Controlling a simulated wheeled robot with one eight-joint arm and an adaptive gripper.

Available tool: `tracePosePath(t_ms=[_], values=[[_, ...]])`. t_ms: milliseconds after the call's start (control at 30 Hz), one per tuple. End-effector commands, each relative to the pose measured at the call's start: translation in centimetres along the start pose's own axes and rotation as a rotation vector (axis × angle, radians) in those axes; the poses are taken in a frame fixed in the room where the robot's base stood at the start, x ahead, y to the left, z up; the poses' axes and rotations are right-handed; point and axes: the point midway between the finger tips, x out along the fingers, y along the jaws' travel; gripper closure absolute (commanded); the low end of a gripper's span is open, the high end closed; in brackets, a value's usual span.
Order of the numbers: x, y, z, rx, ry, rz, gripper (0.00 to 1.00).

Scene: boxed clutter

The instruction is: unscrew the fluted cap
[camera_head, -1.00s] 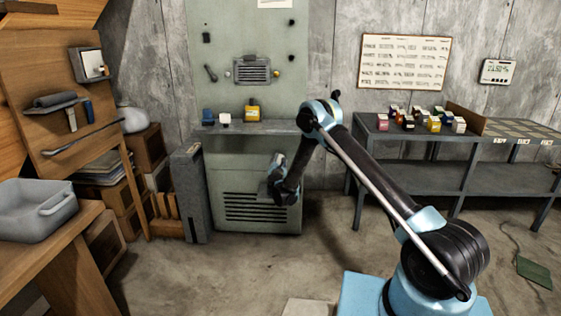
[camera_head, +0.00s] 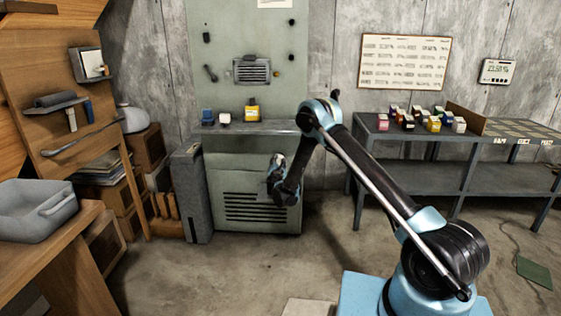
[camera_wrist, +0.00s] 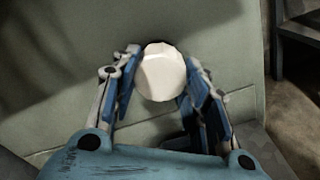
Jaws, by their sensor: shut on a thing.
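The fluted cap (camera_wrist: 161,72) shows in the wrist view as a round, off-white knob with a faceted edge, in front of the grey-green cabinet face. My gripper (camera_wrist: 160,80) has one blue finger on each side of it and is shut on it. In the head view my gripper (camera_head: 277,170) is at the front panel of the cabinet (camera_head: 225,185), below its ledge. There the cap is hidden by the gripper and arm. I cannot tell how far the cap is turned.
On the cabinet ledge (camera_head: 270,127) stand a blue item (camera_head: 208,116), a white item (camera_head: 224,118) and a yellow container (camera_head: 252,113). A grey bin (camera_head: 188,195) stands left of the cabinet. A metal table (camera_head: 410,138) with small boxes is at right.

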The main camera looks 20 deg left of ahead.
Motion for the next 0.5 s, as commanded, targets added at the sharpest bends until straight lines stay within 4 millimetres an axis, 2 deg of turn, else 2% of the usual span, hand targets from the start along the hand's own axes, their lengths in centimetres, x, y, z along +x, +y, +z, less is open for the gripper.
tracePosePath(t_ms=[500], values=[[-1.7,0.0,0.0,0.0,0.0,0.0,1.0]])
